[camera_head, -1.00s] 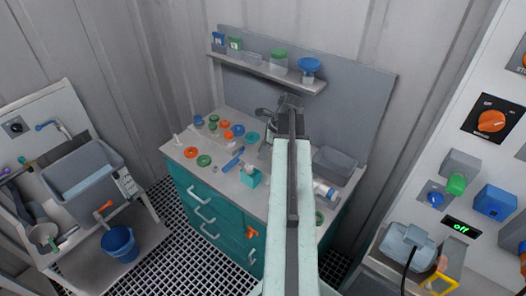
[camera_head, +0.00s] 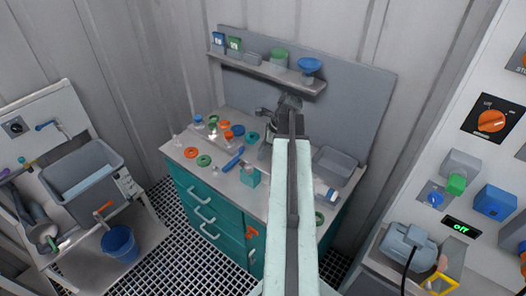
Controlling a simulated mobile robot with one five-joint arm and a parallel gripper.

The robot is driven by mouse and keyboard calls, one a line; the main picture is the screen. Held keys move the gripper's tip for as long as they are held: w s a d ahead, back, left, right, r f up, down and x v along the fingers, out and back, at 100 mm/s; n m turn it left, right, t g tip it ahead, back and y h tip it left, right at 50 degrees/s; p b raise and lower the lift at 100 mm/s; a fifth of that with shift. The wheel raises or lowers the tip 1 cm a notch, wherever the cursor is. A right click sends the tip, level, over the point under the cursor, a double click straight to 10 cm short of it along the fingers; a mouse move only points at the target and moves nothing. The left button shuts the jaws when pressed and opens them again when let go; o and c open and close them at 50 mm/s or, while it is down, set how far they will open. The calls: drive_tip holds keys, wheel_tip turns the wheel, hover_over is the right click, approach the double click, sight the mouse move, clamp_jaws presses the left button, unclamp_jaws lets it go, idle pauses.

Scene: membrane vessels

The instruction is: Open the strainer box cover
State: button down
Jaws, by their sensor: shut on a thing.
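My gripper (camera_head: 290,101) is at the far end of my pale arm, above the back of the teal bench and in front of the grey backboard. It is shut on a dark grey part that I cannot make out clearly. A dark grey fitting (camera_head: 264,112) shows just left of it, above a grey body partly hidden behind my arm. I cannot tell for sure which thing is the strainer box, or where its cover is. A grey open-topped box (camera_head: 335,166) stands on the bench, right of my arm.
The bench top (camera_head: 215,172) holds several small coloured caps, a blue tool (camera_head: 233,160) and a teal block (camera_head: 250,176). A shelf (camera_head: 265,72) with small containers is above my gripper. A sink unit (camera_head: 85,175) is left; a control panel (camera_head: 490,150) is right.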

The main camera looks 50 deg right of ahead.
drive_tip(key=shift+d, duration=0.4)
drive_tip(key=shift+a, duration=0.3)
drive_tip(key=shift+r, duration=0.1)
drive_tip(key=shift+d+r, duration=0.1)
